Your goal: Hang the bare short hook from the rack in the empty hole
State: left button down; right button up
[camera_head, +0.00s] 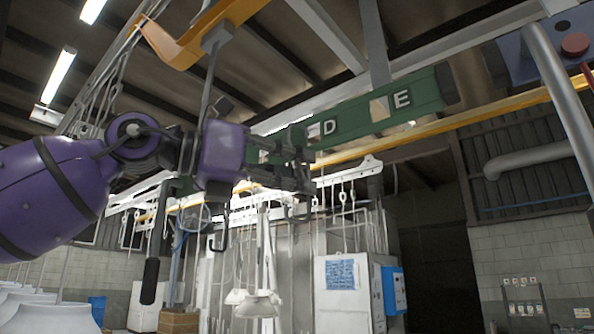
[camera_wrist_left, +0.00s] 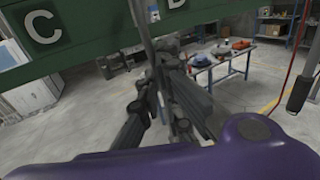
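My left gripper (camera_head: 300,170) is raised in front of the lower edge of the green beam (camera_head: 350,120), left of the letter D in the head view. A thin grey hook (camera_head: 301,214) with a curved lower end shows just below its fingers. In the left wrist view, the grey rod of the hook (camera_wrist_left: 146,30) runs up between the dark fingers of the left gripper (camera_wrist_left: 165,85), which appear closed around it. Its upper part crosses in front of the green beam between C and D. No empty hole can be made out clearly. My right gripper is not in view.
Other hooks hang from a white rack (camera_head: 345,172) behind the gripper, with white hoods (camera_head: 259,305) below. A dark-handled rod (camera_head: 150,280) hangs near my left arm. A yellow rail (camera_head: 450,118) crosses behind the beam.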

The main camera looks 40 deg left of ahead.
pick_arm(q)
jog(key=shift+w+r, duration=0.1)
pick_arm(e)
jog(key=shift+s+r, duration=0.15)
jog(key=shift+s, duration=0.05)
pick_arm(q)
jog(key=shift+d, duration=0.15)
jog(key=shift+w+d+p, duration=0.2)
jog(key=shift+w+p, duration=0.25)
jog(key=shift+p, duration=0.05)
jog(key=shift+w+d, duration=0.1)
jog(key=shift+w, duration=0.25)
jog(key=shift+w+d+b, duration=0.25)
jog(key=shift+w+b, duration=0.1)
jog(key=shift+b, duration=0.05)
jog(key=shift+f, duration=0.8)
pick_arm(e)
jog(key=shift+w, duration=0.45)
pick_arm(q)
jog(key=shift+f, duration=0.2)
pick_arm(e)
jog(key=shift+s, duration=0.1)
